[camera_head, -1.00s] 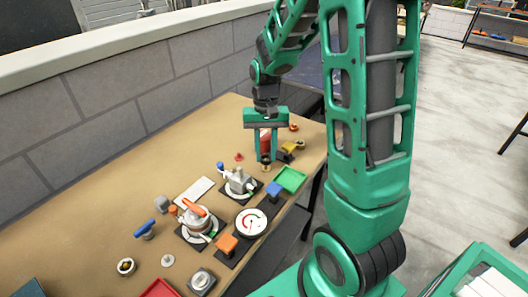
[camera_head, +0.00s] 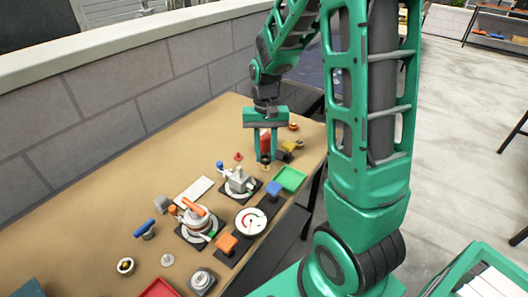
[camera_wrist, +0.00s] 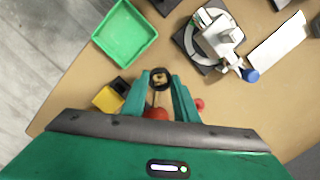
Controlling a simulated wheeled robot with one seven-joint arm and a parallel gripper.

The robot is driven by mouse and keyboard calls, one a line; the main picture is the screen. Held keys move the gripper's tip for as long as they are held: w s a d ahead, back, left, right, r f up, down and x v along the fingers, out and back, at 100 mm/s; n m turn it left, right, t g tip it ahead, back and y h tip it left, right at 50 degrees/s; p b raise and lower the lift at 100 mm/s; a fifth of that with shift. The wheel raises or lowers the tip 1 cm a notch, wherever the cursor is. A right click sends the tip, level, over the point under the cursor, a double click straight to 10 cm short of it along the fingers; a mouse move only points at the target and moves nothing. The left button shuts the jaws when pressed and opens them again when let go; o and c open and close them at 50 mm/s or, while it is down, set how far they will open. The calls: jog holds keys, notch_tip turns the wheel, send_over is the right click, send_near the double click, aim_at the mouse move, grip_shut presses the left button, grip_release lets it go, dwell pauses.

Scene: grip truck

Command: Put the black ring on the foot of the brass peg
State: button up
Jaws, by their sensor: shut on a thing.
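My gripper (camera_head: 265,157) points down over the far right part of the bench, with its fingers close together. In the wrist view my gripper (camera_wrist: 161,83) is shut on the black ring (camera_wrist: 160,71), which sits between the fingertips. Brass shows through the ring's opening, the brass peg (camera_wrist: 159,79). In the head view the peg (camera_head: 265,168) shows just below the fingertips. I cannot tell how far down the peg the ring is, as the fingers hide most of it.
A yellow block (camera_wrist: 107,99) on a black base and a green tray (camera_wrist: 124,38) lie beside my gripper. A clamp-like fixture (camera_wrist: 216,38) and a small red knob (camera_wrist: 199,104) are on the other side. The bench edge is near on the right in the head view.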

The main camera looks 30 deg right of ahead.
jog(key=shift+f, duration=1.5)
dwell(1.6)
jog(key=o, duration=1.4)
jog(key=shift+o, duration=0.2)
jog(key=shift+r, duration=3.75)
